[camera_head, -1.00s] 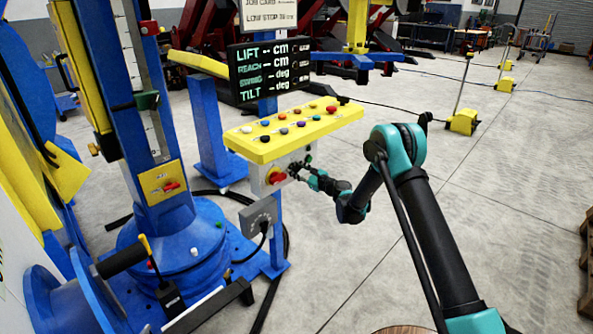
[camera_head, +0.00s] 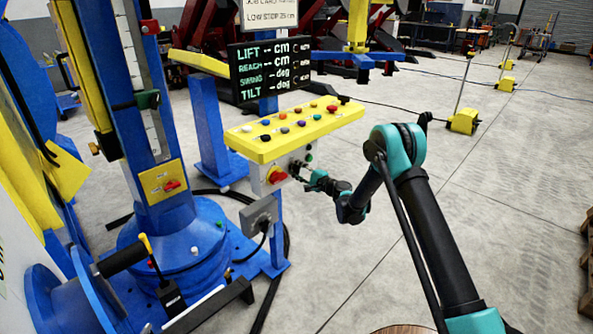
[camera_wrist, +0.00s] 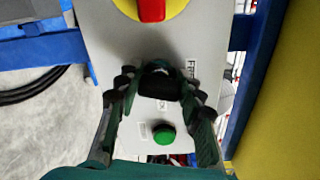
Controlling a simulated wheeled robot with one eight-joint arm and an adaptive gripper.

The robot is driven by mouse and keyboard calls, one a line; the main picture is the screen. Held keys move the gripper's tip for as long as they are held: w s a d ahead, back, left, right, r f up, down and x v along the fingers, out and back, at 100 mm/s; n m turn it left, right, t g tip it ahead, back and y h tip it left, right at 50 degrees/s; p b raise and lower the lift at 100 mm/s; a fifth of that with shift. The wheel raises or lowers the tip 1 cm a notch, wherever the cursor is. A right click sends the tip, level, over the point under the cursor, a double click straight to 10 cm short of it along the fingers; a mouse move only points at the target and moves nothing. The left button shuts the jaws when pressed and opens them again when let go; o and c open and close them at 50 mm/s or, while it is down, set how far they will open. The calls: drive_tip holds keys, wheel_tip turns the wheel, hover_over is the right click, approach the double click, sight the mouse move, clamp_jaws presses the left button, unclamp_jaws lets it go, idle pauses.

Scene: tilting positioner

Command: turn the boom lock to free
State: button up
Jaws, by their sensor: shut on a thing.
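A dark knob (camera_wrist: 160,86) on the grey face of the control box sits between my gripper's fingers in the wrist view. A label beside it reads like FREE (camera_wrist: 190,70), set sideways to its right; a second small label near it is too small to read. This knob is likely the boom lock; which way it points is hidden by the fingers and shadow. My gripper (camera_wrist: 160,80) is shut on the knob. In the head view my gripper (camera_head: 298,168) is at the box's face, below the yellow button panel (camera_head: 262,145).
A red switch on a yellow disc (camera_wrist: 152,10) is close by on the same face, also in the head view (camera_head: 277,175). A green button (camera_wrist: 163,134) lies between the finger bases. A grey socket box (camera_head: 259,213) hangs below. Open floor (camera_head: 400,270) lies right.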

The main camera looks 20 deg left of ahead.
drive_tip(key=shift+s+f+n, duration=0.1)
drive_tip(key=shift+n, duration=1.5)
drive_tip(key=o, duration=1.2)
drive_tip(key=v, duration=1.2)
